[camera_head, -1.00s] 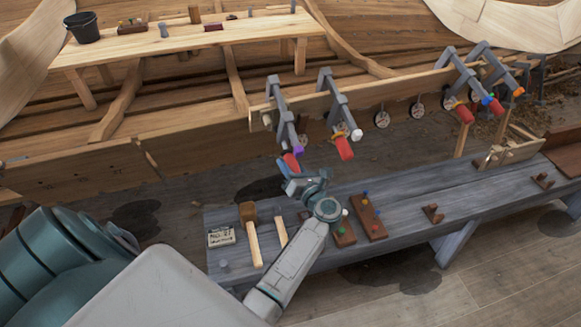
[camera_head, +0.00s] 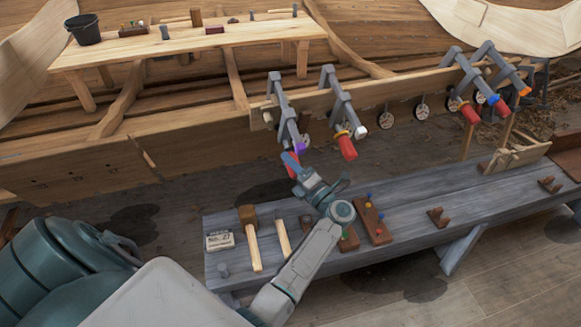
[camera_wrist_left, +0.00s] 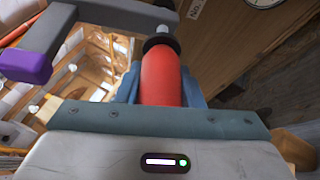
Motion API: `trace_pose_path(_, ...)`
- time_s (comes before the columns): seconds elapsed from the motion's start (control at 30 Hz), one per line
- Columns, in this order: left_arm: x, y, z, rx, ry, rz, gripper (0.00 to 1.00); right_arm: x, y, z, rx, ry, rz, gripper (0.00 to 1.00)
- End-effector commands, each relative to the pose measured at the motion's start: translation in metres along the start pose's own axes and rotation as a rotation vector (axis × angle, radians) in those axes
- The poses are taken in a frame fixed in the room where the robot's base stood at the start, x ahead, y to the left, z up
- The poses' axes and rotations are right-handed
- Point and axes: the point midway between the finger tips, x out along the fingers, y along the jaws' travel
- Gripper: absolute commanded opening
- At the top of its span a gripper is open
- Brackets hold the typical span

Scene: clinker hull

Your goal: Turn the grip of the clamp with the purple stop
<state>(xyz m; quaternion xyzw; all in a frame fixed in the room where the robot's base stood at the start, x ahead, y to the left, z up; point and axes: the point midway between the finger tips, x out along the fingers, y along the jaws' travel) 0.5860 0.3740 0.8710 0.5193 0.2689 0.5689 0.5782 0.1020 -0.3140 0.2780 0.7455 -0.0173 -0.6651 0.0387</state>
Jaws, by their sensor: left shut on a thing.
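The clamp with the purple stop (camera_head: 299,148) is the leftmost of several grey clamps on the hull plank. Its red grip (camera_head: 292,166) hangs below the stop, partly covered by my gripper. In the left wrist view the red grip (camera_wrist_left: 161,78) stands between the blue fingers, with a dark collar above it, and the purple stop (camera_wrist_left: 27,67) shows at the upper left. My left gripper (camera_head: 291,162) is shut on this grip, its arm reaching over the bench. My right gripper is not in view.
A second clamp with a red grip (camera_head: 347,147) hangs close on the right, and two more hang further right. The grey bench (camera_head: 410,192) below holds a mallet (camera_head: 250,225), a number card (camera_head: 219,240) and pegged blocks (camera_head: 372,222).

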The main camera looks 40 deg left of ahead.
Motion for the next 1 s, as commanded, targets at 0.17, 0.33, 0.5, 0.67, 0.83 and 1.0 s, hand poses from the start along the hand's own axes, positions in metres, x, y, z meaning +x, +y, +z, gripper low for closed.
trace_pose_path(0.17, -0.0016, -0.0024, -0.002, 0.088, 0.001, 0.032, 0.11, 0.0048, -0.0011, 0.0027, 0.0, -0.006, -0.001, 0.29)
trace_pose_path(0.33, -0.0019, -0.0019, -0.002, 0.137, 0.001, 0.052, 0.11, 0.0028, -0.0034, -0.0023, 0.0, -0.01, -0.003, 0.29)
trace_pose_path(0.5, -0.002, -0.0017, -0.002, 0.158, 0.001, 0.059, 0.11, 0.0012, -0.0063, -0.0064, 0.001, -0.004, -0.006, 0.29)
trace_pose_path(0.67, -0.0021, -0.0017, -0.0021, 0.163, 0.001, 0.061, 0.11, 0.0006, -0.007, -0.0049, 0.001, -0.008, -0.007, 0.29)
trace_pose_path(0.83, -0.0021, -0.0017, -0.0021, 0.162, 0.001, 0.06, 0.11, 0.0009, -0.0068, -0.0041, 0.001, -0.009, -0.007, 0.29)
trace_pose_path(1.0, -0.0018, -0.0014, -0.0018, 0.161, 0.001, 0.061, 0.55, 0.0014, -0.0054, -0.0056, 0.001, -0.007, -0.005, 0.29)
